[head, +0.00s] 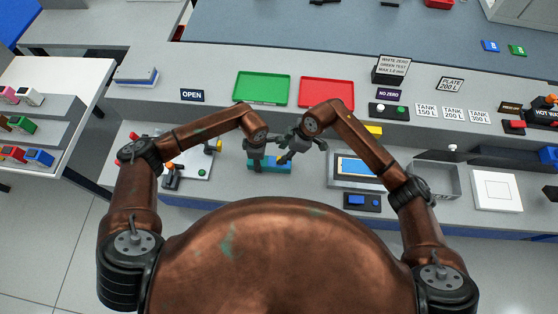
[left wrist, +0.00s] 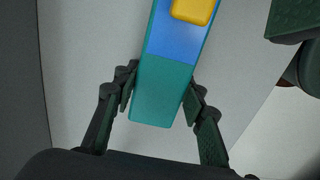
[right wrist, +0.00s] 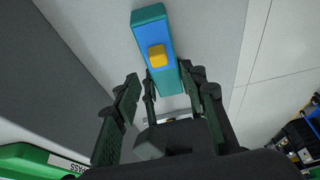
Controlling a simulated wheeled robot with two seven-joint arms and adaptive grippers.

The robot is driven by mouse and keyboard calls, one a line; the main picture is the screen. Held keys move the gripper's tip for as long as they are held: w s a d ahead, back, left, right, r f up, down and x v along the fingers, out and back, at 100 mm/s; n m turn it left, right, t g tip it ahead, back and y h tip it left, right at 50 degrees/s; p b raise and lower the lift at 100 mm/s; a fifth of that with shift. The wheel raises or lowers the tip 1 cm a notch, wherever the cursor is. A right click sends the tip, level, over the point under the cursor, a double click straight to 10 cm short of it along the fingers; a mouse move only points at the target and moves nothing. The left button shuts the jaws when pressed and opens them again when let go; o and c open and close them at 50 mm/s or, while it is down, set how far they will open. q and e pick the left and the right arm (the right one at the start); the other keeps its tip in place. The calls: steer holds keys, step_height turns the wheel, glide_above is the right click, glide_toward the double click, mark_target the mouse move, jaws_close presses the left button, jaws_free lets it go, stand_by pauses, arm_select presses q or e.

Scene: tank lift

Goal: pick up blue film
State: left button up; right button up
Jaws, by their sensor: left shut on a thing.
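A teal block (left wrist: 160,105) carries the blue film (left wrist: 177,42) on its face, with a yellow tab (left wrist: 193,10) on the film. My left gripper (left wrist: 160,88) is shut on the teal end of the block. In the right wrist view the film (right wrist: 150,38) and the yellow tab (right wrist: 157,56) face the camera. My right gripper (right wrist: 169,90) is open and empty, with the block beyond its fingertips. In the head view the teal block (head: 270,165) shows below both grippers, partly hidden by them.
A green tray (head: 262,89) and a red tray (head: 326,93) lie on the shelf behind. A device with a blue screen (head: 357,167) stands right of the block, with a grey open bin (head: 434,180) farther right. A lever panel (head: 190,172) stands at the left.

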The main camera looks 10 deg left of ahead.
steer(key=f, duration=0.4)
steer(key=shift+s+a+f, duration=0.1)
steer(key=shift+a, duration=0.2)
steer(key=shift+a+f, duration=0.2)
steer(key=shift+f, duration=0.3)
steer(key=c, duration=0.9)
steer(key=shift+r, duration=0.15)
steer(key=shift+c, duration=0.2)
steer(key=shift+r, duration=0.35)
steer(key=v, duration=0.2)
steer(key=shift+d+r, duration=0.25)
steer(key=shift+r, duration=0.05)
steer(key=d, duration=1.6)
steer(key=shift+d, duration=0.4)
